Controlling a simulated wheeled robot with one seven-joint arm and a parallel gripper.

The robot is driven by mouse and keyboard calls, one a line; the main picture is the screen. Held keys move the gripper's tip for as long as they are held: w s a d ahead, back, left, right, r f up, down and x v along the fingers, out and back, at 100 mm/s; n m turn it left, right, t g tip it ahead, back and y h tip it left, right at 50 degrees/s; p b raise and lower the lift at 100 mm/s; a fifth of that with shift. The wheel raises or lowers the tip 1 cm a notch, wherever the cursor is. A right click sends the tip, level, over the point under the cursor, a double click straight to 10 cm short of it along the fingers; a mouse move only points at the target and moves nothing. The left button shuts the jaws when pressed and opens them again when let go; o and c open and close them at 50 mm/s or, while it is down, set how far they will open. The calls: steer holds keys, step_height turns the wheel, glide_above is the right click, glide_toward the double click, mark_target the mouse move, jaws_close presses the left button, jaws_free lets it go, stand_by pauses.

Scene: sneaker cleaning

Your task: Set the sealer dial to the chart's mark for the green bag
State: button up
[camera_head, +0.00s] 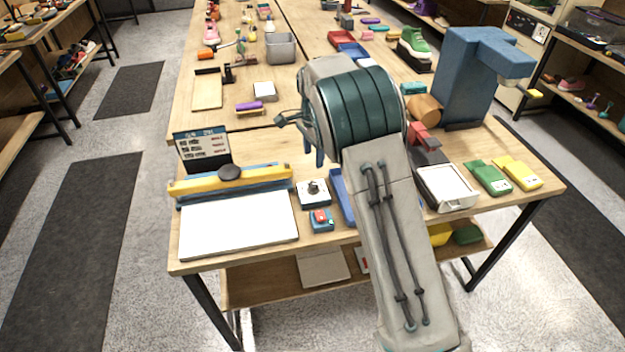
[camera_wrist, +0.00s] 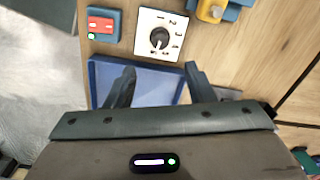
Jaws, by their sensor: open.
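The sealer dial is a black knob on a white plate with marks around it. It shows in the head view (camera_head: 314,188) and, ahead of my fingers, in the wrist view (camera_wrist: 159,39); which mark it points to is too small to tell. The chart (camera_head: 201,145) stands behind the sealer (camera_head: 190,187); its writing is unreadable. A green bag (camera_head: 487,177) lies flat at the table's right. My gripper (camera_wrist: 161,80) is open and empty above a blue tray (camera_wrist: 102,68), just short of the dial plate. In the head view my arm hides most of it.
A blue box with a red switch (camera_wrist: 102,24) sits beside the dial. A yellow bag (camera_head: 518,173) lies by the green one. A white-topped box (camera_head: 446,187) and a tall blue machine (camera_head: 470,75) stand right of my arm. A grey bin (camera_head: 281,48) stands farther back.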

mark_target(313, 184)
step_height(313, 184, down, 12)
steer(key=shift+w+r+p, duration=0.1)
steer(key=shift+r+p, duration=0.15)
steer(key=shift+p, duration=1)
steer(key=c, duration=1)
